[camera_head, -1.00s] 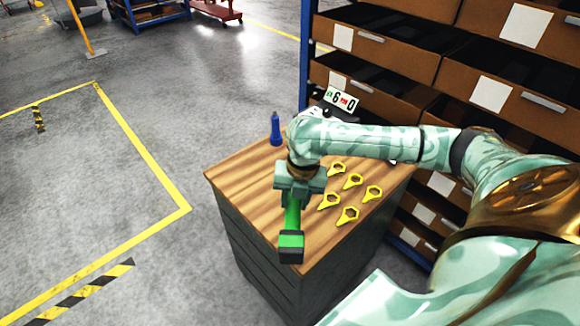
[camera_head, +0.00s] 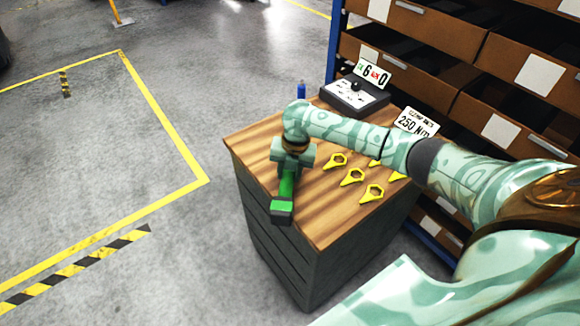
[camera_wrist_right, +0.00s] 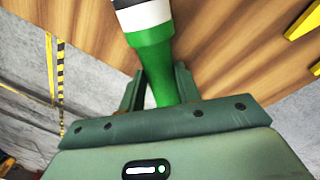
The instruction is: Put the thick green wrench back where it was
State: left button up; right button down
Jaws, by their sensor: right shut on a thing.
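My right gripper (camera_head: 289,168) is shut on the thick green wrench (camera_head: 287,187), above the left part of the wooden bench top (camera_head: 328,223). The wrench's dark end, with a green patch, points toward the camera and overlaps the bench's near-left edge in the head view. In the right wrist view the green handle (camera_wrist_right: 152,60) sits between the fingers (camera_wrist_right: 153,92), with a white and a black band at its far end. The jaws hide part of the wrench. I cannot tell whether it touches the bench. My left gripper is not in view.
Several yellow ring-shaped wrenches (camera_head: 352,177) lie on the right of the bench, partly behind my arm. A grey control box (camera_head: 353,97) with a display (camera_head: 372,73), a "250 Nm" sign (camera_head: 416,122) and a blue bottle (camera_head: 301,90) stand at the back. Shelves with bins (camera_head: 430,45) rise behind.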

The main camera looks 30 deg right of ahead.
jog(key=c, duration=1)
grip_release()
jog(key=shift+f, duration=0.1)
notch_tip(320, 180, up, 12)
jog(key=d+p, duration=0.1)
jog(key=p, duration=0.3)
jog(key=shift+s+d, duration=0.15)
jog(key=shift+s, duration=0.3)
